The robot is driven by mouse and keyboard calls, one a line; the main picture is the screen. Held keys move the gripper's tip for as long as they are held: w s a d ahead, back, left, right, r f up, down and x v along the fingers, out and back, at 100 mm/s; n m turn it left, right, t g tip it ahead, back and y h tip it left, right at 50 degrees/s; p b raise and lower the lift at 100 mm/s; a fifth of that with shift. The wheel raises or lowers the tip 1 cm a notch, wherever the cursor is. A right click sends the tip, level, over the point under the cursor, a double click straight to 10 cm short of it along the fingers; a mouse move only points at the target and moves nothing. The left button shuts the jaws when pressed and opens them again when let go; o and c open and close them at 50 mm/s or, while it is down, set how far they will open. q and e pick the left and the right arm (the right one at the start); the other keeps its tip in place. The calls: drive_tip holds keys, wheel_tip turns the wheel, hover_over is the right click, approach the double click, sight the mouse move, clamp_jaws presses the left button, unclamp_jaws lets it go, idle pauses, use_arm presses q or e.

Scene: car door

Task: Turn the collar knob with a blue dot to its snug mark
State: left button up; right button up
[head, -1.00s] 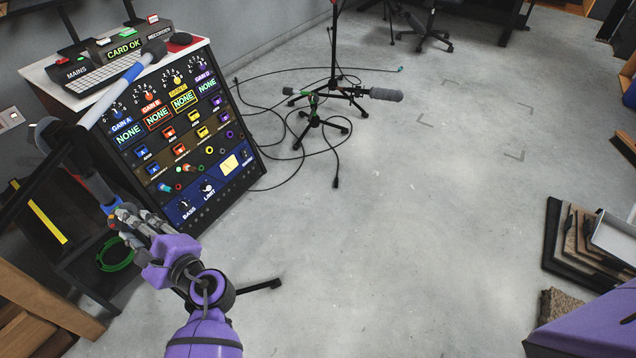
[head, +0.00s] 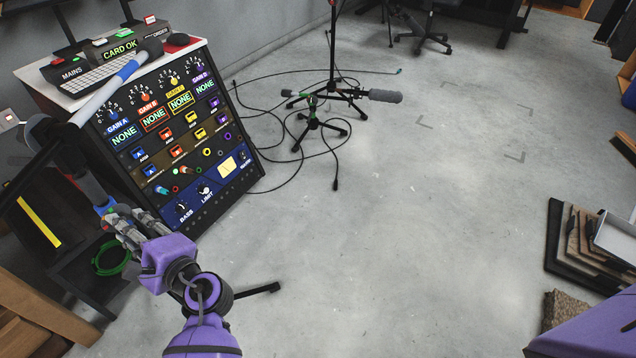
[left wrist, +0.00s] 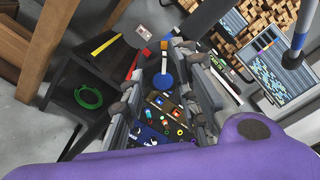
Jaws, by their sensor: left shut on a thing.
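A dark microphone stand stands at the left of the head view, and a blue part on it (head: 108,206), with a little red beside it, is at my left fingers. My left gripper (head: 118,218) is closed around this spot, with its fingers hiding most of what they hold. In the left wrist view, a round blue piece (left wrist: 163,81) shows between the two fingers of the left gripper (left wrist: 168,105). I take it to be the collar knob, but a separate dot and the snug mark cannot be made out. My right gripper is not in view.
A mixing rack (head: 180,130) with several knobs stands just beyond the left gripper. A boom with a blue band (head: 128,70) crosses its front. A green cable coil (head: 113,257) lies on a low shelf.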

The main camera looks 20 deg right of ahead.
use_arm(q)
drive_tip(key=o, duration=1)
drive_tip(key=shift+s+a+f, duration=0.2)
drive_tip(key=shift+a+f, duration=0.1)
drive_tip(key=shift+f, duration=0.1)
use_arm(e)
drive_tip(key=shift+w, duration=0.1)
use_arm(q)
drive_tip(key=shift+r, duration=0.2)
drive_tip(key=v, duration=1.2)
drive_tip(key=shift+w+d, duration=0.1)
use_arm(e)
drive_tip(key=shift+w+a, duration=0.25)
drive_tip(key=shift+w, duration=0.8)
use_arm(q)
drive_tip(key=shift+o, duration=0.2)
